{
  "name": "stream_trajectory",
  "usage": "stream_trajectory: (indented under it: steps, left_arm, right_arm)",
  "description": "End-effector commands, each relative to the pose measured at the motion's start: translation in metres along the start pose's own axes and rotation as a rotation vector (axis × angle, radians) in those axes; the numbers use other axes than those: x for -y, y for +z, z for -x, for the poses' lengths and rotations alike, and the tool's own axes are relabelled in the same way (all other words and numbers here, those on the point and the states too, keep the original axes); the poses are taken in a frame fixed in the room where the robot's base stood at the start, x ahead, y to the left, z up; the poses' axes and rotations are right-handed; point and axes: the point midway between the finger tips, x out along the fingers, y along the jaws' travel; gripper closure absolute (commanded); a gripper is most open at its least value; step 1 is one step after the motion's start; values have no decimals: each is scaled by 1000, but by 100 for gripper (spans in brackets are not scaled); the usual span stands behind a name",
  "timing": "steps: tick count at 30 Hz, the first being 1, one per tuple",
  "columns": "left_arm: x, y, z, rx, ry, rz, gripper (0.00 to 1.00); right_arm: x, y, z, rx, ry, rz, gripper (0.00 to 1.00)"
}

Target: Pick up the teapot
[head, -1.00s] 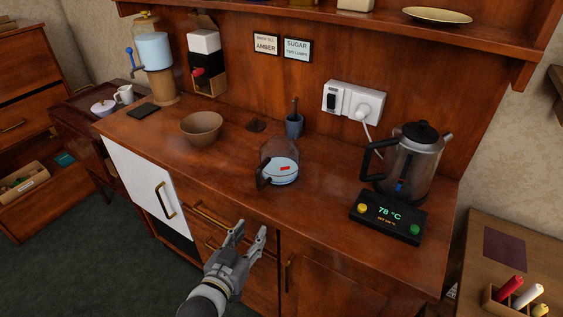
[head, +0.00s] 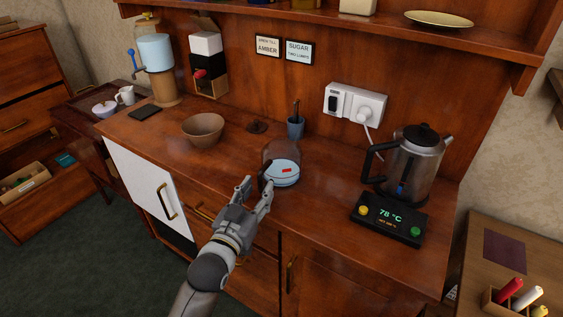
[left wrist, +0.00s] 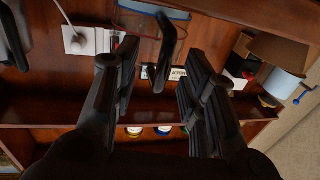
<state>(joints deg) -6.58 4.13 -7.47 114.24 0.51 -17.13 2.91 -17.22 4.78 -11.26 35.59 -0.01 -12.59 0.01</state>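The teapot (head: 282,172) is a clear glass vessel with a dark handle and a pale disc with a red mark visible in it. It stands on the wooden counter near the front edge. In the left wrist view its glass body (left wrist: 155,9) is at the top, and its dark handle (left wrist: 163,52) hangs into the space between my fingers. My left gripper (head: 257,187) is open, just in front of the teapot, and its fingers hide most of the handle in the head view. I cannot see contact. My right gripper is not in view.
A kettle (head: 416,165) stands right, behind a control box (head: 388,219) reading 78 °C. The counter (head: 325,205) is clear between teapot and box.

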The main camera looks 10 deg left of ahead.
Motion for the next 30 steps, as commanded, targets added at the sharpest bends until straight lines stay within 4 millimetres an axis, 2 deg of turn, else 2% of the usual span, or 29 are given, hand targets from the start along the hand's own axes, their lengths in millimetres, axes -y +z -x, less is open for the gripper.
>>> stream_trajectory:
  steps: [6,15,24,30]
  left_arm:
    - [2,2,-27,0,1,0,61]
    - [2,3,-31,0,1,0,61]
    - [2,3,-31,1,1,0,98]
    - [3,3,-31,2,0,-1,100]
  right_arm:
    - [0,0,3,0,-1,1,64]
    - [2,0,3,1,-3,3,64]
    - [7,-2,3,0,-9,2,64]
    - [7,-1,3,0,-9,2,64]
